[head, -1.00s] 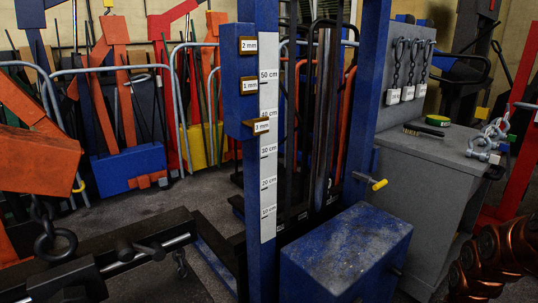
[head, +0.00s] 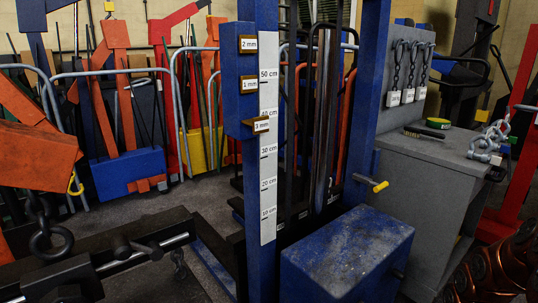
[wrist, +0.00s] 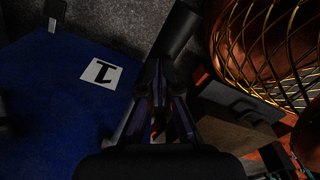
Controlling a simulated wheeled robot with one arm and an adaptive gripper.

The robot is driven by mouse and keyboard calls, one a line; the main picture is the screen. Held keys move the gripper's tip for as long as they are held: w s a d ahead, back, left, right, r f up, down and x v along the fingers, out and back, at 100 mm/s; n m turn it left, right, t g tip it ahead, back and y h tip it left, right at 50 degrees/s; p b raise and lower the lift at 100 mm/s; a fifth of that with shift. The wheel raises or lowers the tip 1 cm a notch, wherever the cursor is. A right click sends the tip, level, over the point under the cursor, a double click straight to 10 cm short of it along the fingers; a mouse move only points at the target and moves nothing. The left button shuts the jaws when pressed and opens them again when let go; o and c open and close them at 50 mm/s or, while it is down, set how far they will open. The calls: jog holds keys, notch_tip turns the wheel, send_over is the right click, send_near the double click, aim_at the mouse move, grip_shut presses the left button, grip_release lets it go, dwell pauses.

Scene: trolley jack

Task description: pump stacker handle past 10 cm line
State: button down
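The blue stacker mast (head: 259,190) stands mid-picture in the head view. A white scale strip (head: 268,150) on it is marked from 10 cm to 50 cm. A short handle with a yellow tip (head: 380,186) sticks out right of the mast. In the wrist view my gripper (wrist: 157,75) has its fingers converging beside a dark cylindrical bar (wrist: 175,40). Whether they grip the bar or only lie in front of it is unclear in the dark. My gripper is not visible in the head view; part of my copper-coloured arm shows at lower right.
A blue box (head: 347,255) sits at the mast's foot. A grey cabinet (head: 415,205) with shackles (head: 490,143) stands to the right. Dark beams (head: 100,255) lie low at left, with a hanging hook ring (head: 50,243). A white "1" label (wrist: 101,73) lies on a blue surface.

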jog(key=shift+f, duration=1.25)
notch_tip(320, 180, up, 13)
jog(key=p, duration=0.6)
jog(key=shift+p, duration=0.4)
jog(key=shift+a+f+b, duration=0.1)
jog(key=shift+f+b, duration=1.95)
jog(key=shift+f, duration=4.35)
notch_tip(320, 180, up, 13)
jog(key=p, duration=0.7)
jog(key=shift+p, duration=0.3)
jog(key=shift+f, duration=0.1)
